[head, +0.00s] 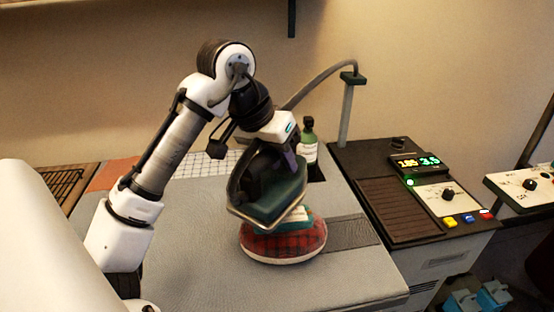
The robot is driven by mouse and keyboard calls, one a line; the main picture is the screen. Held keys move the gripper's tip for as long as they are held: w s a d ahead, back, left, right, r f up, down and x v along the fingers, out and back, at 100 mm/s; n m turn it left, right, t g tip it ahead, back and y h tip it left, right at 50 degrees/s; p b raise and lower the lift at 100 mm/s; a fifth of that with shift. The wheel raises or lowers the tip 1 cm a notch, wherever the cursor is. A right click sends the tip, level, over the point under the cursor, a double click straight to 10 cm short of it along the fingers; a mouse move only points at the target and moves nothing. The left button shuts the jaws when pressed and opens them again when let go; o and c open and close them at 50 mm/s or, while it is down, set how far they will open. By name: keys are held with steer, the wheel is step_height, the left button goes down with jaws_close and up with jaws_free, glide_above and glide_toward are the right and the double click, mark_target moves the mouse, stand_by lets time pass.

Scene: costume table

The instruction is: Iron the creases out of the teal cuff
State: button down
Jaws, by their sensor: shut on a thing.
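My gripper (284,158) is shut on the handle of a dark green iron (272,205). The iron is tilted, with its pale-edged sole facing down and toward the camera. It is over a red tartan pressing cushion (285,243) on the grey ironing table (190,255). The teal cuff (268,228) lies on top of the cushion, mostly hidden behind and beneath the iron. A pale patch shows on the cuff's visible part. I cannot tell whether the iron touches the cuff, and creases are too small to make out.
A green bottle (308,145) stands close behind the iron. A hose on a post (346,110) rises at the back. A control unit (420,185) with a lit display stands right of the table. The table's front left is clear.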

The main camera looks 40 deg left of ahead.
steer(key=shift+r+p, duration=0.7)
steer(key=shift+r, duration=0.2)
steer(key=shift+r, duration=0.1)
